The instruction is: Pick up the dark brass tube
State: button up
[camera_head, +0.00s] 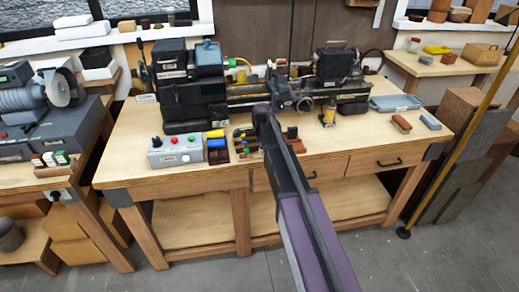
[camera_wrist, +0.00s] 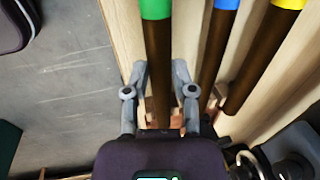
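Three dark brown tubes show in the wrist view, side by side over pale wood. One has a green end band (camera_wrist: 157,45), one a blue end band (camera_wrist: 213,45), one a yellow end band (camera_wrist: 262,60). I cannot tell which is the dark brass one. My gripper (camera_wrist: 159,70) has its fingers apart, one on each side of the green-banded tube, with narrow gaps seeming to show beside it. The tube's lower part is hidden by my gripper's body. In the head view my arm reaches to the bench and hides the gripper and whatever is at it.
The wooden workbench (camera_head: 205,178) carries a lathe (camera_head: 190,95), a grey control box (camera_head: 175,150), small coloured bins (camera_head: 218,150) and a grey-blue tray (camera_head: 396,103). A slim yellow pole (camera_head: 470,125) stands at the right.

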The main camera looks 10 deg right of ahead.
grip_shut()
jog(key=shift+r, duration=0.2)
notch_tip(320, 180, up, 3)
jog(key=p, duration=0.3)
jog(key=shift+r+p, duration=0.2)
jog(key=shift+p, duration=0.15)
jog(key=s+r+p, duration=0.1)
jog(key=s, duration=1.5)
jog(key=shift+r, duration=0.15)
jog(key=shift+s, duration=0.1)
